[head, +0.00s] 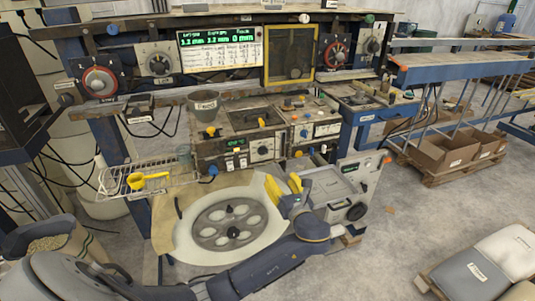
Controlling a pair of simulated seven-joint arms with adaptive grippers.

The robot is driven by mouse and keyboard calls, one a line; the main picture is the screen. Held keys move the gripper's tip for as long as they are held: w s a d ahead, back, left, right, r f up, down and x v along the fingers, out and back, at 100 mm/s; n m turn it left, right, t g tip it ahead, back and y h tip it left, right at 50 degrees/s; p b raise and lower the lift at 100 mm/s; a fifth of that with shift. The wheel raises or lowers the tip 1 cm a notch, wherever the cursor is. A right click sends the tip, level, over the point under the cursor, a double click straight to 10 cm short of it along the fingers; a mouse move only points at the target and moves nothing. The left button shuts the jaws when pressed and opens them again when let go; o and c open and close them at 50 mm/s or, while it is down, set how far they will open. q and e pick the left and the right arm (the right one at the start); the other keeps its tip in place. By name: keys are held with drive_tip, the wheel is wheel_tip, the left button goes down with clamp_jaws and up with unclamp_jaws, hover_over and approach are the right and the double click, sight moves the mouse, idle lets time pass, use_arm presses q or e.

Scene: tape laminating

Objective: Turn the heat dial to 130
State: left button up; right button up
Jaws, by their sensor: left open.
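Several round dials are in the head view. A red-ringed dial (100,81) is at the upper left of the rack, with a grey dial (158,64) beside it. Another red-ringed dial (335,52) and a grey dial (374,46) are at the upper right. Their markings are too small to read, so I cannot tell which is the heat dial or its setting. My left gripper (284,185) has yellow fingers and is open, at the right side of the large spoked reel, well below the dials. Nothing shows between its fingers. My right gripper is not in view.
A control unit (238,144) with knobs sits mid-bench under a green-lit display (220,50) and a yellow-framed panel (289,55). The spoked reel (231,222) lies in front. A wire rack (120,181) holds a yellow scoop (148,180). A grey machine (340,190) stands right of my gripper.

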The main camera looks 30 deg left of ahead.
sight(264, 152)
use_arm(q)
drive_tip(key=x, duration=1.7)
drive_tip(key=shift+a, duration=0.1)
clamp_jaws()
drive_tip(key=shift+w+r, duration=0.1)
drive_tip(key=shift+r, duration=0.05)
